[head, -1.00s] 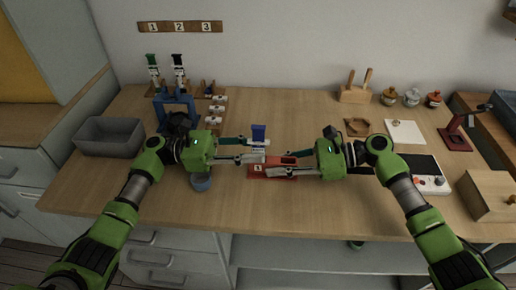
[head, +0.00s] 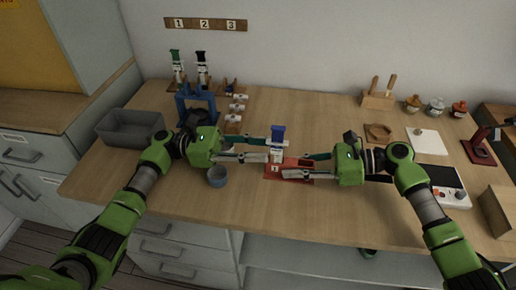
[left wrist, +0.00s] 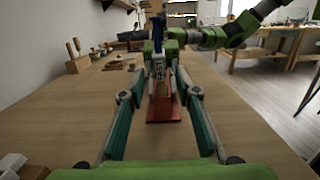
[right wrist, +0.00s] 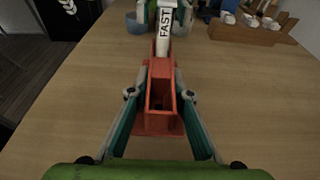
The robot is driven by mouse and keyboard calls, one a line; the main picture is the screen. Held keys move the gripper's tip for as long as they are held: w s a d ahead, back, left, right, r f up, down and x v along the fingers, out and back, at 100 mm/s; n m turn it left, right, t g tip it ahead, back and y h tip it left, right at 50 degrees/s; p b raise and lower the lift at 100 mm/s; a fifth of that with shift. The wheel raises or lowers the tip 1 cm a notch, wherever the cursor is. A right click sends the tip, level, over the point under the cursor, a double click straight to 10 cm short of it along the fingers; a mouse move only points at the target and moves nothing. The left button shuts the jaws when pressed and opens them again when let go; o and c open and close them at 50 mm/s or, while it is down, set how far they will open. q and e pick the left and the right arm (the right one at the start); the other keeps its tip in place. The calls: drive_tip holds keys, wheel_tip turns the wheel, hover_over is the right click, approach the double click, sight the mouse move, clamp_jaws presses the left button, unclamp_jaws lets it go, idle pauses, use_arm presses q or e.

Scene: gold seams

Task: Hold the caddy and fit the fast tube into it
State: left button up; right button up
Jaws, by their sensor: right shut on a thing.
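The red caddy (head: 297,164) stands on the table, in the middle of the head view. It is an open frame in the right wrist view (right wrist: 143,124). The fast tube (head: 277,148), white with a blue top, stands upright at the caddy's left end. Its FAST label shows in the right wrist view (right wrist: 164,24). The tube's lower end meets the caddy's far part; how deep it sits is hidden. My right gripper (head: 290,172) is shut on the caddy. My left gripper (head: 268,152) has its fingertips on both sides of the tube; whether they grip it is unclear.
A blue cup (head: 217,176) stands left of the caddy near the front edge. A blue rack (head: 196,107), small white pieces (head: 236,108) and a grey bin (head: 131,127) are further left. A control box (head: 447,187) stands right. Table in front of the caddy is clear.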

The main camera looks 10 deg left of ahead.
use_arm(q)
wheel_tip(320, 180, up, 10)
idle(0.4)
drive_tip(key=shift+f, duration=0.1)
use_arm(e)
drive_tip(key=o, duration=0.9)
drive_tip(key=shift+d, duration=0.15)
